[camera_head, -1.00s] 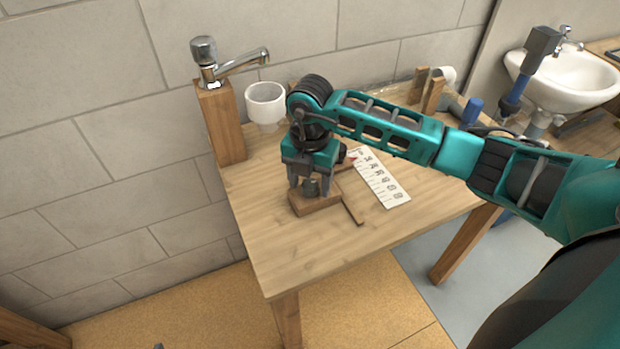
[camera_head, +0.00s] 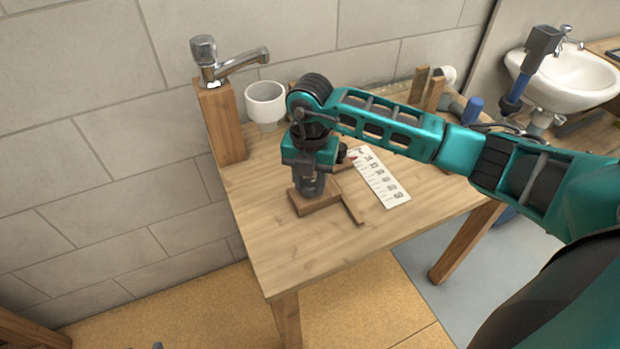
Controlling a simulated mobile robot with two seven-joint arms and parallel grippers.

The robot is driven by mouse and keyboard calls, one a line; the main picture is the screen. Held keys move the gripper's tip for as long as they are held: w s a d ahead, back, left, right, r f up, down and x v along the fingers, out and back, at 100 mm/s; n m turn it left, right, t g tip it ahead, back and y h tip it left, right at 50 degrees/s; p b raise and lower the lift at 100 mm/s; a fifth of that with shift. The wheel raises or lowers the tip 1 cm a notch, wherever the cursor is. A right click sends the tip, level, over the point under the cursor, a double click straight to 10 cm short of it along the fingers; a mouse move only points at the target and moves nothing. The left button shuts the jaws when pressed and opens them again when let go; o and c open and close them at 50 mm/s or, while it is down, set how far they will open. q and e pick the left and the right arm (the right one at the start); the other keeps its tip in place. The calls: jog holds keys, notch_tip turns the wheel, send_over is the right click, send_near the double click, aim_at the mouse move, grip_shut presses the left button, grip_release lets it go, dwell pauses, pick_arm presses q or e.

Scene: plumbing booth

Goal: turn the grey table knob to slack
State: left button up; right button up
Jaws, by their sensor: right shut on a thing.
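The grey table knob (camera_head: 312,189) sits on a small wooden block (camera_head: 322,205) on the wooden table (camera_head: 270,235). My right gripper (camera_head: 309,188) points down over the block and is shut on the knob. Its fingers show nearly edge-on and hide most of the knob. A white card with printed marks (camera_head: 385,184) lies to the right of the block. A small red tip shows at the card's near-left top end, partly hidden by my wrist. I cannot read the knob's setting. My left gripper is not in view.
A chrome tap (camera_head: 208,60) stands on a wooden post (camera_head: 222,125) at the table's back left, with a white cup-like fitting (camera_head: 265,103) beside it. Wooden uprights (camera_head: 434,93) and a blue-handled part (camera_head: 473,109) stand at the back right. The table's front left is clear.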

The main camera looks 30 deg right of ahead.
jog(key=n+b, duration=0.1)
jog(key=n, duration=0.3)
jog(key=n+b, duration=0.1)
jog(key=n, duration=0.2)
jog(key=shift+n+b, duration=0.35)
jog(key=shift+n, duration=0.55)
jog(key=n+b, duration=0.1)
jog(key=n, duration=0.2)
jog(key=shift+n, duration=0.3)
jog(key=n+b, duration=0.1)
jog(key=n, duration=0.1)
jog(key=shift+n+b, duration=0.3)
jog(key=shift+n, duration=0.1)
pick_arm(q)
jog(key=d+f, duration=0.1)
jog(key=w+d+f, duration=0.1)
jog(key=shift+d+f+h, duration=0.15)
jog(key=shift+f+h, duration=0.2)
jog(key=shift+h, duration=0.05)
pick_arm(e)
jog(key=shift+n, duration=0.6)
pick_arm(q)
jog(key=shift+b, duration=0.3)
pick_arm(e)
jog(key=shift+r+n, duration=0.1)
jog(key=shift+n, duration=0.2)
jog(key=o, duration=1)
